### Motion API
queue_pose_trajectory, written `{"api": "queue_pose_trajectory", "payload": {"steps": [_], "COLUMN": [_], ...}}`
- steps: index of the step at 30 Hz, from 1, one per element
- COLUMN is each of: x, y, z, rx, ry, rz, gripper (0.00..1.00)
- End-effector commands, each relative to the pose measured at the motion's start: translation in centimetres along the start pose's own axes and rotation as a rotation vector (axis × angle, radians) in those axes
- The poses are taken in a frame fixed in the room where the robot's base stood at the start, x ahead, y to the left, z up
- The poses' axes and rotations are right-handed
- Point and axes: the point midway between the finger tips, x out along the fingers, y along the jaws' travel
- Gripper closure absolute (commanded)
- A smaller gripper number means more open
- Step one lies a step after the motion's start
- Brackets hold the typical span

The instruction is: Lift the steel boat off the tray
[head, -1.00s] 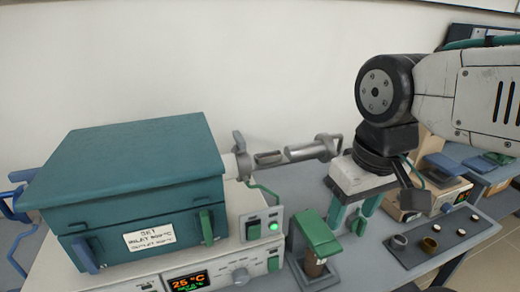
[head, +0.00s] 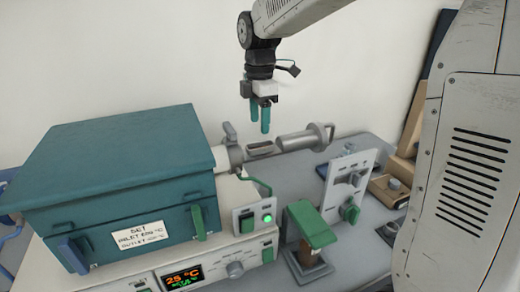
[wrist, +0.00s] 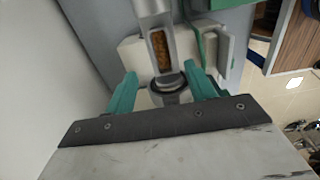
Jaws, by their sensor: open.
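The steel boat (head: 261,149) looks like a small grey open trough at the furnace tube's mouth, between the flange and a grey cylinder. In the wrist view a narrow trough with brown contents (wrist: 160,50) lies ahead, above the gap between my fingers. I cannot clearly tell the boat's edges from the tray under it. My gripper (head: 259,122) points down with its two green fingers apart, just above the trough in the head view. Its fingers also show in the wrist view (wrist: 163,90), wide apart, with nothing held between them.
The teal furnace (head: 120,165) stands left, with its flange (head: 232,150) by the trough. The grey cylinder with a handle (head: 300,138) is close on the right. A green-topped stand (head: 311,224) and an upright knob panel (head: 345,190) stand in front and right. The wall is behind.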

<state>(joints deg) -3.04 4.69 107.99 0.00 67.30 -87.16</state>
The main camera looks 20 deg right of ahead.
Motion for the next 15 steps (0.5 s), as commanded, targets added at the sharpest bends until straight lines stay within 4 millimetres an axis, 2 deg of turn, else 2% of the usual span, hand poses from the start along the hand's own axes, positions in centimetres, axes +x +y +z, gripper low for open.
{"api": "queue_pose_trajectory", "payload": {"steps": [12,15], "x": [5.7,6.6], "y": [-0.4,-0.3], "z": [0.0,0.0], "rx": [0.003,0.003], "ry": [0.000,0.000], "rz": [-0.004,-0.002], "gripper": [0.45,0.45]}}
